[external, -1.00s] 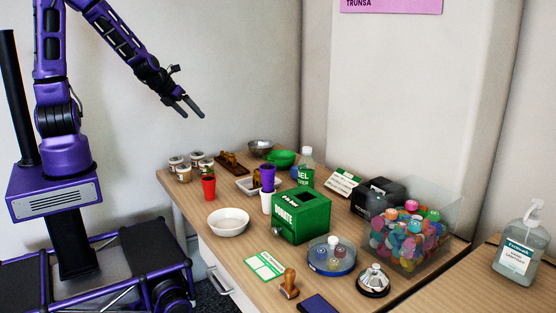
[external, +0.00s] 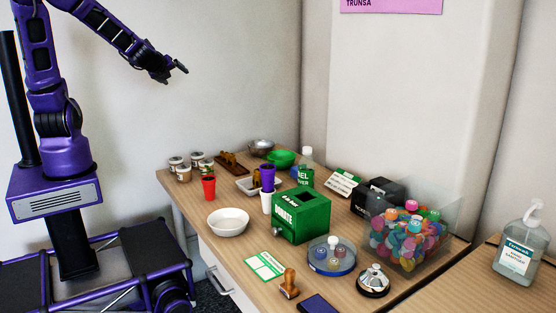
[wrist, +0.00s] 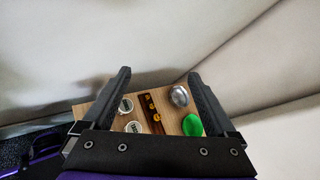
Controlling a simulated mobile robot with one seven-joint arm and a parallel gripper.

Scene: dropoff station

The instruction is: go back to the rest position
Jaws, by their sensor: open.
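My gripper (external: 176,74) is raised in the air in the external view, well above the far left end of the table and in front of the bare wall. In the wrist view my gripper (wrist: 160,85) has its two dark fingers spread apart with nothing between them. Past the fingers, the wrist view shows the table end (wrist: 94,112) far below. My arm reaches up and to the right from its purple base in the external view.
The wooden table (external: 205,258) holds several jars, a red cup (external: 208,187), a white bowl (external: 228,222), a green donation box (external: 302,213), a metal bowl (external: 261,147) and a clear bin (external: 445,212) of colourful items. The air around my gripper is free.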

